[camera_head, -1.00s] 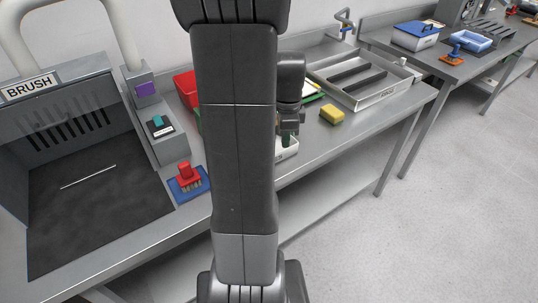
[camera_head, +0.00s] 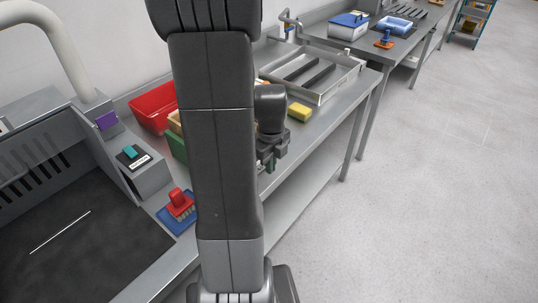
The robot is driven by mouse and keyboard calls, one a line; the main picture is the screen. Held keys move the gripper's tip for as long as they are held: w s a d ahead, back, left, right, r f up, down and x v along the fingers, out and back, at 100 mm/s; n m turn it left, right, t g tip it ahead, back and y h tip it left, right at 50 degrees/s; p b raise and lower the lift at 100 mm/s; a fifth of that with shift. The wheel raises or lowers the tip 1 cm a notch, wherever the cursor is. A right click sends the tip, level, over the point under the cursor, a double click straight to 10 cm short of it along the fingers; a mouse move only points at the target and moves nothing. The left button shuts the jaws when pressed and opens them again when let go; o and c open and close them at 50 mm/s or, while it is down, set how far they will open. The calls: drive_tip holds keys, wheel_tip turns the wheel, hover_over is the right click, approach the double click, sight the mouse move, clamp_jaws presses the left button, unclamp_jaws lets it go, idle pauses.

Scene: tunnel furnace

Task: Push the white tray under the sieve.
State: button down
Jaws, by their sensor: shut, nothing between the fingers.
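My gripper (camera_head: 268,163) is shut and empty, hanging in front of the bench's front edge in the picture. My dark arm covers the middle of the view and hides part of the bench behind it. I cannot make out the white tray now; it may be behind my arm or gripper. I cannot make out a sieve for certain either. A wide metal tray (camera_head: 352,72) with dark bars in it sits on the bench, behind and right of my gripper.
A yellow sponge (camera_head: 299,111) lies near the gripper. A second bench at the back holds a blue-lidded box (camera_head: 348,27). The floor at right is clear.

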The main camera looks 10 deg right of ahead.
drive_tip(key=w+f, duration=0.1)
drive_tip(key=w+a+f, duration=0.1)
drive_tip(key=a+f+p, duration=0.1)
drive_tip(key=f, duration=0.1)
drive_tip(key=shift+w+f, duration=0.1)
drive_tip(key=shift+w, duration=0.3)
drive_tip(key=shift+w+a, duration=0.2)
drive_tip(key=shift+w, duration=0.05)
drive_tip(key=w+a, duration=0.2)
drive_tip(key=w, duration=0.1)
drive_tip(key=shift+a, duration=0.2)
drive_tip(key=shift+d, duration=0.1)
